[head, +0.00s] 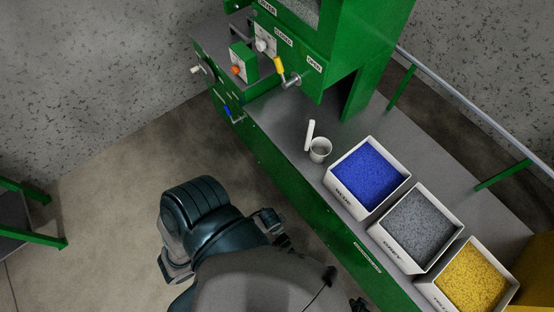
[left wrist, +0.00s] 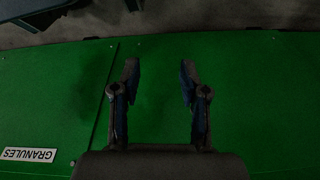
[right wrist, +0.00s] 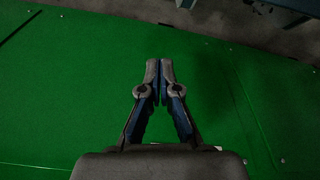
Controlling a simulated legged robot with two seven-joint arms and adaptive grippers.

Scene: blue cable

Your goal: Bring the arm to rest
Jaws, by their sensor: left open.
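My left gripper (left wrist: 160,80) is open and empty in the left wrist view, in front of a green panel with a GRANULES label (left wrist: 29,155). My right gripper (right wrist: 159,70) has its fingertips together in the right wrist view, with nothing seen between them, also in front of a green surface (right wrist: 70,90). In the head view, dark teal arm links of mine (head: 200,215) are at the lower middle, in front of the green bench. I cannot make out either pair of fingertips there. A small blue piece (head: 228,112) is on the green machine's front.
The bench (head: 285,115) carries a white cup (head: 320,149), a white stick (head: 309,134) and bins of blue (head: 366,173), grey (head: 417,228) and yellow (head: 472,279) granules. The green machine (head: 345,45) stands at the back.

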